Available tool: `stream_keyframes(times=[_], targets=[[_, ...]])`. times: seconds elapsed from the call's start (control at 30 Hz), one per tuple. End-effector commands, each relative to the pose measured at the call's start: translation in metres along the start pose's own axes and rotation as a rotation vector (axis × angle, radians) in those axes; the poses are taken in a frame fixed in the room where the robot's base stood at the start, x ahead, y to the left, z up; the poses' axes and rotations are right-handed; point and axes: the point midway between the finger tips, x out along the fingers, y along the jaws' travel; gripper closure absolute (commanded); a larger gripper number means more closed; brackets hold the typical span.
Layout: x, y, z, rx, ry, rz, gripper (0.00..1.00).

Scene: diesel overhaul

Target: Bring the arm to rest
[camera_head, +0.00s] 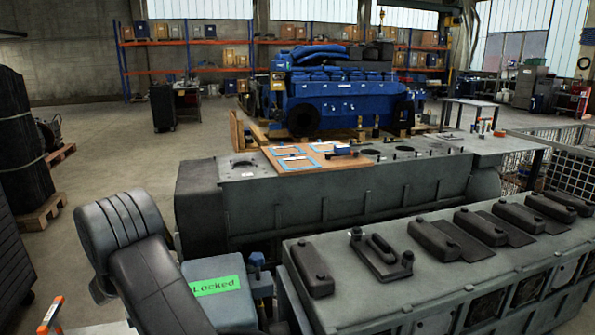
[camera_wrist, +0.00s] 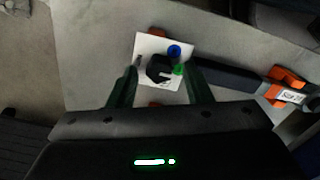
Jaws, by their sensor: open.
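My gripper (camera_wrist: 160,78) is open in the wrist view, its two dark green fingers apart with nothing held between them. Just beyond and between the fingertips lies a white card (camera_wrist: 178,83) with a blue dot, a green dot and a small black part (camera_wrist: 158,69) on it. I cannot tell the height of the fingers above it. In the head view my arm shows as dark grey links at the lower left. My gripper is out of sight there.
A long dark tool (camera_wrist: 237,77) in orange holders (camera_wrist: 290,76) lies right of the card on a grey surface (camera_wrist: 85,60). Grey engine blocks (camera_head: 340,205) stand close ahead, a blue engine (camera_head: 340,100) behind. A grey box bears a green "Locked" label (camera_head: 216,286). Open floor (camera_head: 100,155) lies left.

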Motion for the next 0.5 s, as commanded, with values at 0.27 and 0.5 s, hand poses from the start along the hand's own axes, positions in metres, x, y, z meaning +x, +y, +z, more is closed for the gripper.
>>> stream_keyframes(times=[0.27,0.5], targets=[[-0.0023,-0.0006,0.0001,-0.223,0.0,0.0,0.55],[-0.0061,-0.0005,0.0001,-0.402,0.0,0.002,0.55]])
